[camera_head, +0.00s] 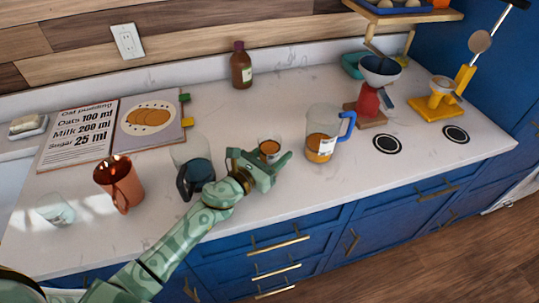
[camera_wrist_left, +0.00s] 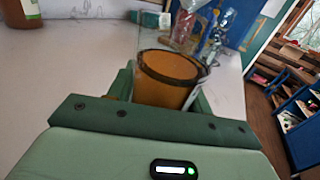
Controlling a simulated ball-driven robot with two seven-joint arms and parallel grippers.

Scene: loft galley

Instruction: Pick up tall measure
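A small clear glass measure (camera_head: 269,148) with amber contents stands on the white counter; I take it as the tall measure, though no label confirms it. My left gripper (camera_head: 259,165) reaches it from the front left, with its fingers spread on either side of it. In the left wrist view the measure (camera_wrist_left: 170,76) has a dark rim and sits between the fingers (camera_wrist_left: 166,100); its lower part is hidden behind the gripper. I cannot see clear contact on both sides. My right gripper is not in view.
A blue-handled jug (camera_head: 323,135) stands close to the right, and a dark-handled jug (camera_head: 195,165) close to the left. A copper mug (camera_head: 120,183), a small glass dish (camera_head: 56,210), an open recipe book (camera_head: 112,130) and a brown bottle (camera_head: 241,66) stand around. Counter behind the measure is clear.

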